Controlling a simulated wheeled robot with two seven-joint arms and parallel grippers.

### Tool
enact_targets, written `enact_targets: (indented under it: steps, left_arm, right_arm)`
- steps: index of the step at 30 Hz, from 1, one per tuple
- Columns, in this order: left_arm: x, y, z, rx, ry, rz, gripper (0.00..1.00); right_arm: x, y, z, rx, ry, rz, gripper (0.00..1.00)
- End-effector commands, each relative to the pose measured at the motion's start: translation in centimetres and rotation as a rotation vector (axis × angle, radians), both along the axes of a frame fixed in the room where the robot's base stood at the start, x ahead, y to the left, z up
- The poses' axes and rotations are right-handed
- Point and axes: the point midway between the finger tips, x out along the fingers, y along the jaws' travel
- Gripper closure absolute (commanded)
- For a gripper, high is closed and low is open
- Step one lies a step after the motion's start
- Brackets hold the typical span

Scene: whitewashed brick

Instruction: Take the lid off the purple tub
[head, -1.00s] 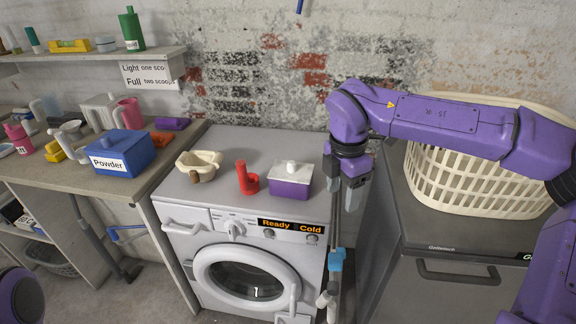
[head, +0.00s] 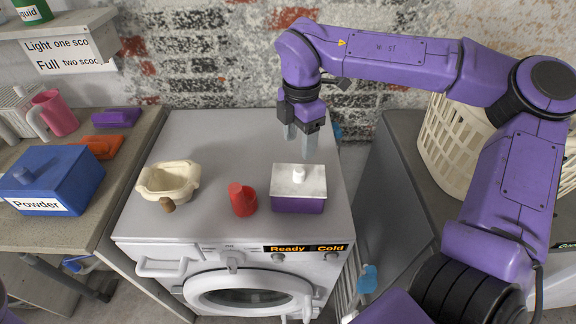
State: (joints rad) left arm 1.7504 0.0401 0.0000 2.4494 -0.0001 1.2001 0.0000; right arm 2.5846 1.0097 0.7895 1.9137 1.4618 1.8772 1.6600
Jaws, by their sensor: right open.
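The purple tub (head: 297,206) stands on the right part of the washing machine top in the head view. Its pale grey lid (head: 283,180) sits on it, with a white knob (head: 299,174) in the middle. My right gripper (head: 301,150) points down with its fingers apart and empty. It is above and just behind the tub in the picture, apart from the knob as far as I can tell. My left gripper is not in view.
A red scoop (head: 242,200) and a cream basket (head: 168,181) stand left of the tub on the washing machine (head: 222,140). A blue powder box (head: 60,180) is on the left counter. A cream laundry basket (head: 446,150) stands at right.

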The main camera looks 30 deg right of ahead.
Motion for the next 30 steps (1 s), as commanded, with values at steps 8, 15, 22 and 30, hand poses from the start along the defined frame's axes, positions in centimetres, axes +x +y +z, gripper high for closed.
enact_targets:
  steps: [8,15,22,30]
  left_arm:
    - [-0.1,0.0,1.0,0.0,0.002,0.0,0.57]
    - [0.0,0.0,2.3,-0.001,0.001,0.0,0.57]
    - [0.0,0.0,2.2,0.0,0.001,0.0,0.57]
    - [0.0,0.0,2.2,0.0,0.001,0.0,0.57]
  right_arm:
    - [0.2,0.2,-4.1,0.0,0.006,0.003,0.4]
    - [0.1,0.3,-8.2,0.0,0.006,0.001,0.4]
    - [0.1,0.2,-8.9,0.0,0.002,0.0,0.4]
    - [0.1,0.2,-8.9,0.0,0.002,0.0,1.0]
